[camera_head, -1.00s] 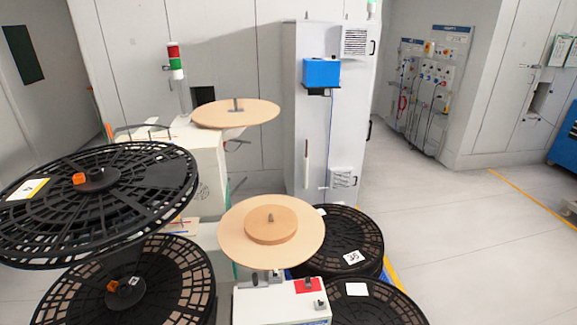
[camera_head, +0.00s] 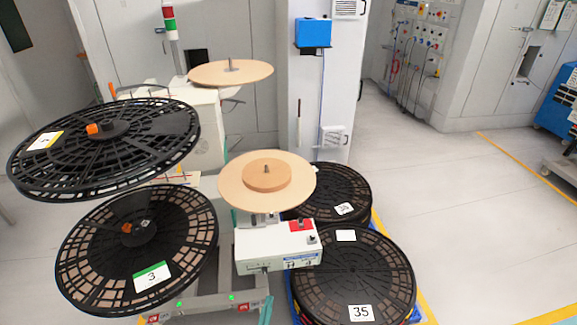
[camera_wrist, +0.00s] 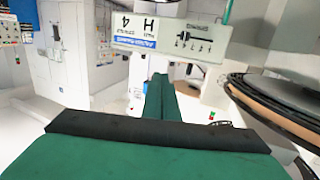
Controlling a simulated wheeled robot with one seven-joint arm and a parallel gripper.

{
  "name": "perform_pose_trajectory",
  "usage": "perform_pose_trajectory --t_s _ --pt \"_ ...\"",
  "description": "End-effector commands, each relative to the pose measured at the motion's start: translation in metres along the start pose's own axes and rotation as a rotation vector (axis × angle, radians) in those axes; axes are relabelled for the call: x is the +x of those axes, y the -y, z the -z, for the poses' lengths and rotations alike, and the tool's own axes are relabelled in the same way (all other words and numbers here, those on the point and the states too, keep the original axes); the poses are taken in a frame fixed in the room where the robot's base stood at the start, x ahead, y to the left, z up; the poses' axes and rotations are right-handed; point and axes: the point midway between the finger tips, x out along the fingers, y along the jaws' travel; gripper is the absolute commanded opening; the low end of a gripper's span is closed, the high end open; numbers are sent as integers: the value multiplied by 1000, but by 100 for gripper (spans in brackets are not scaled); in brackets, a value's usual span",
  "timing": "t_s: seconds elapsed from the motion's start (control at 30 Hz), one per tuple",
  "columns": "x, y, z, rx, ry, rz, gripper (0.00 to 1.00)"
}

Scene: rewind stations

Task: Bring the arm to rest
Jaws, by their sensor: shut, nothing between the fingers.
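My gripper (camera_wrist: 160,80) shows in the wrist view as green fingers pressed together, in front of a wide green body with a black edge. It is shut and holds nothing. A white control box (camera_wrist: 158,40), with its label upside down, is beyond the fingertips. The edge of a dark reel (camera_wrist: 265,105) is to their right, apart from them. In the head view the white control box (camera_head: 278,246) stands under a tan disc (camera_head: 237,182). I cannot make out my arm in the head view.
Two black slotted reels, upper (camera_head: 60,160) and lower (camera_head: 90,255), are at left. Black reels (camera_head: 350,250) are stacked low beside the control box. A tall grey cabinet (camera_head: 340,100) stands behind. Open floor (camera_head: 450,200) lies to the right.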

Motion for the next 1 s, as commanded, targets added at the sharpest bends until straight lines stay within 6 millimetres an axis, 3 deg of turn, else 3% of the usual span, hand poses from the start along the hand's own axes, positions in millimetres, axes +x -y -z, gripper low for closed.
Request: perform_pose_trajectory --t_s 0.37,0.57,0.77,1.0 --pt "-68 -22 -37 -7 140 37 0" --pt "-136 -41 -50 -5 234 85 0" --pt "-208 -56 -37 2 283 146 0" --pt "-281 -75 10 8 275 191 0"
